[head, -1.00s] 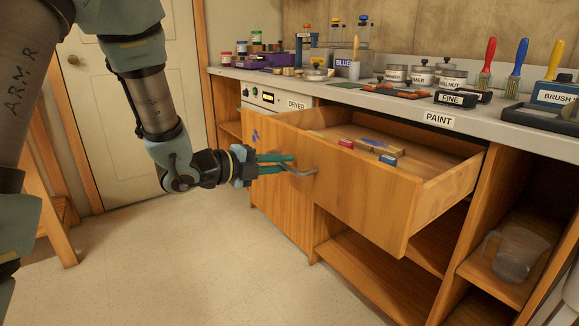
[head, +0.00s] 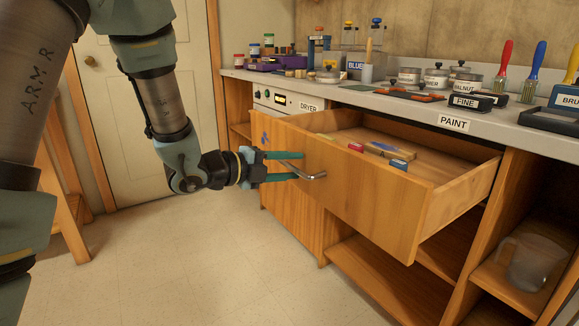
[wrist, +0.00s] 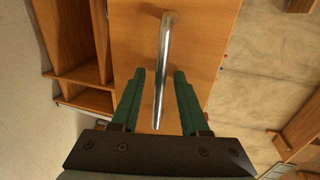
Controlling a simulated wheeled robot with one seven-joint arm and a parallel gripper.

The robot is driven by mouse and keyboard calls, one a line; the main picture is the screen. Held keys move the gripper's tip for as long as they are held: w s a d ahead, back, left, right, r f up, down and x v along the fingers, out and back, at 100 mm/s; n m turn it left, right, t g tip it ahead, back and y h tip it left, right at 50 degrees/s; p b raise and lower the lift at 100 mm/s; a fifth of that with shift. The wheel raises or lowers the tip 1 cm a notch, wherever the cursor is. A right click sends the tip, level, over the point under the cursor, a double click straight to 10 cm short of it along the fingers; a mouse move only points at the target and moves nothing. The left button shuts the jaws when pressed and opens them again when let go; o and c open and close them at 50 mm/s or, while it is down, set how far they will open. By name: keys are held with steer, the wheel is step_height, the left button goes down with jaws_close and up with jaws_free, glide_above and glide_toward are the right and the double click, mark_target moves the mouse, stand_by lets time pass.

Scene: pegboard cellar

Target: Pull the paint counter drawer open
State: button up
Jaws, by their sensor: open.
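The paint counter drawer (head: 355,195) is a wooden drawer under the counter's PAINT label, and it stands pulled well out. Its metal bar handle (head: 303,172) is on the front panel. My gripper (head: 297,166) is at the handle with its green fingers open. In the wrist view the handle (wrist: 163,65) runs between the two parted fingertips of my gripper (wrist: 158,75), with a gap on each side. Inside the drawer lie a red block (head: 356,147), a blue block (head: 399,164) and a wooden piece (head: 388,150).
The grey counter top (head: 470,125) carries jars, brushes and small boxes. A dryer (head: 285,100) is built in to the left of the drawer. A clear jug (head: 530,262) stands on the right lower shelf. The floor (head: 190,265) in front is clear.

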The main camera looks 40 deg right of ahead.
steer(key=v, duration=1)
steer(key=shift+a, duration=0.4)
steer(key=w+a+f+n+t+y, duration=0.3)
steer(key=w+a+n+t+y, duration=0.15)
steer(key=w+a+n, duration=0.45)
steer(key=w+a+f+n+t+y, duration=0.35)
steer(key=w+a+n+y, duration=0.25)
steer(key=a+n, duration=0.45)
steer(key=s+a+f+n+g+y, duration=0.3)
steer(key=s+a+n+g+y, duration=0.2)
steer(key=s+a+n, duration=0.85)
step_height(320, 180, up, 25)
steer(key=n+p, duration=0.2)
steer(key=p, duration=2.2)
steer(key=shift+w+a+f+g+p, duration=0.2)
steer(key=shift+w+a+g+p, duration=0.1)
steer(key=shift+w, duration=0.1)
